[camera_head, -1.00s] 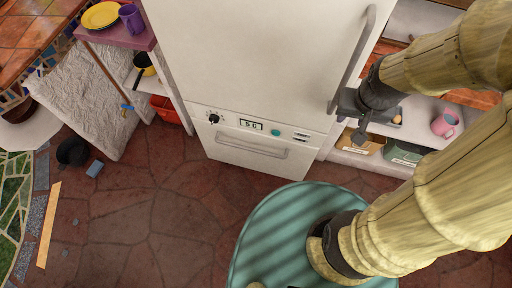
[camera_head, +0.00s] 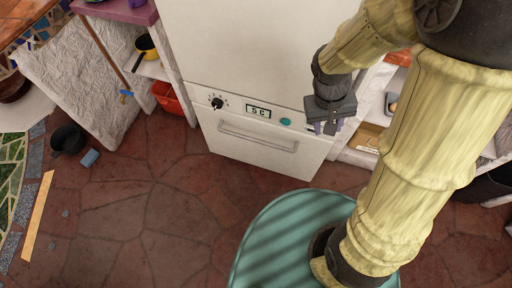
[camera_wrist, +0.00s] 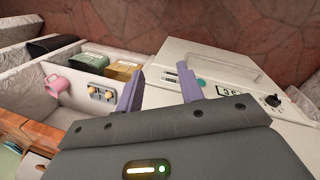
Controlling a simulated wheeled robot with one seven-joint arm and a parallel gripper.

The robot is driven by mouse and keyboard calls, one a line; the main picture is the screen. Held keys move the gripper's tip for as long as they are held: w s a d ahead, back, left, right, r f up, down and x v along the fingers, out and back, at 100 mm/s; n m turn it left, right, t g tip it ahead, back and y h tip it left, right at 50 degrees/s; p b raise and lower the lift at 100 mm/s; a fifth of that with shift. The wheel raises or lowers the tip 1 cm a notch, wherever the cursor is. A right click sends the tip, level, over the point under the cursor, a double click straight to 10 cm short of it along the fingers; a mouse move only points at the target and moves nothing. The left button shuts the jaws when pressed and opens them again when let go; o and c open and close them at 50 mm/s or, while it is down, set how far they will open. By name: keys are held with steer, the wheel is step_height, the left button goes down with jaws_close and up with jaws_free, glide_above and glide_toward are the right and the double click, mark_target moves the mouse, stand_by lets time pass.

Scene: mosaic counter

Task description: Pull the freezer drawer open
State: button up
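The freezer drawer (camera_head: 252,158) is the low white front of the fridge, below the panel with a knob, a small display and a teal button. Its bar handle (camera_head: 258,137) runs across the upper part of the drawer. The drawer looks shut. My gripper (camera_head: 329,127) is in front of the right end of the panel, to the right of the handle and apart from it. In the wrist view its two purple fingers (camera_wrist: 162,90) stand wide apart with nothing between them.
The white upper fridge door (camera_head: 255,55) stands above the panel. Shelves with a pink mug (camera_wrist: 55,84) and bins (camera_wrist: 122,70) lie beside the fridge. A red bin (camera_head: 172,100) is at left. The stone floor (camera_head: 150,215) before the drawer is clear.

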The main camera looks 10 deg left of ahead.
steer(key=a+f+n+h+b, duration=0.2)
steer(key=a+f+b, duration=0.1)
steer(key=f+b, duration=0.3)
steer(key=a+f+n+h+b, duration=0.1)
steer(key=a+f+h+b, duration=0.15)
steer(key=f+b, duration=0.45)
steer(key=n+t+b, duration=0.7)
steer(key=t+b, duration=0.7)
steer(key=b, duration=0.8)
glide_toward(256, 140)
steer(key=a+f+v, duration=0.1)
steer(key=v, duration=0.6)
steer(key=shift+d+f+p, duration=0.15)
steer(key=shift+d+p, duration=0.05)
steer(key=shift+p, duration=0.1)
steer(key=b+x, duration=0.7)
steer(key=x, duration=0.9)
steer(key=shift+w+d, duration=0.25)
steer(key=shift+d, duration=0.05)
steer(key=shift+w+d, duration=0.15)
steer(key=shift+w, duration=0.2)
steer(key=shift+c, duration=0.5)
